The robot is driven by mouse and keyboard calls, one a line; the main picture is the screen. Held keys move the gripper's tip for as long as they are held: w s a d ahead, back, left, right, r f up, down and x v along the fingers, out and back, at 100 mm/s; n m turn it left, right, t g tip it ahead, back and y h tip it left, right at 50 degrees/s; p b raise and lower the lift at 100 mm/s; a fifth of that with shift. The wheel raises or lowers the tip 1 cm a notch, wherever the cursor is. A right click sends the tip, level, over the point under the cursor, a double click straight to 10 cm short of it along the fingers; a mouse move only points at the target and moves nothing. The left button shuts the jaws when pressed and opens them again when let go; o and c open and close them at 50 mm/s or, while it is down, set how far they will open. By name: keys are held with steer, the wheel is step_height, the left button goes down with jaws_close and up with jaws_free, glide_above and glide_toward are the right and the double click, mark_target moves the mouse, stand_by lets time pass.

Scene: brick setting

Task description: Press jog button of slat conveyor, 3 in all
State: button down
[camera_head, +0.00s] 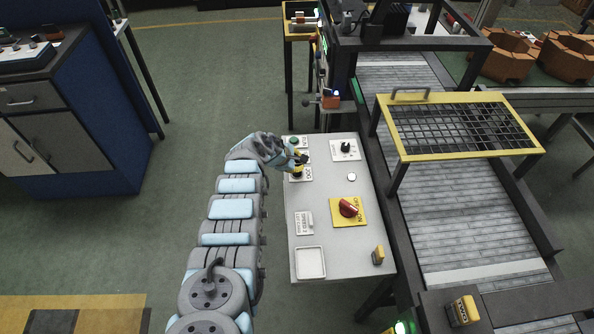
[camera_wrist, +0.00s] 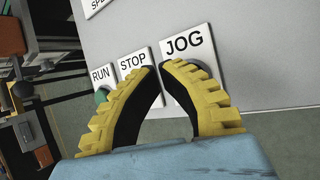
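The slat conveyor (camera_head: 470,220) runs along the right in the head view. Its light grey control panel (camera_head: 327,240) stands to its left. In the wrist view the white JOG plate (camera_wrist: 187,43) is right of the STOP plate (camera_wrist: 133,61) and the RUN plate (camera_wrist: 101,74). The jog button is mostly hidden behind my right finger. In the head view my gripper (camera_head: 303,160) is over the panel's upper left.
A red knob on a yellow plate (camera_head: 348,209), a dial plate (camera_head: 345,149) and an empty white tray (camera_head: 310,262) are on the panel. A yellow-framed mesh guard (camera_head: 455,122) spans the conveyor. A blue cabinet (camera_head: 75,110) stands left. Green floor between is clear.

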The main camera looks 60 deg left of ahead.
step_height(320, 180, up, 5)
steer(key=p, duration=0.5)
stand_by(2.1)
step_height(320, 180, up, 4)
steer(key=p, duration=0.3)
steer(key=shift+p, duration=0.35)
steer(key=shift+f, duration=0.25)
step_height(320, 180, down, 9)
steer(key=b, duration=0.8)
steer(key=shift+r+b, duration=0.2)
steer(key=shift+b, duration=0.2)
steer(key=shift+f, duration=0.1)
stand_by(0.7)
steer(key=shift+f+b, duration=0.3)
steer(key=shift+b, duration=0.1)
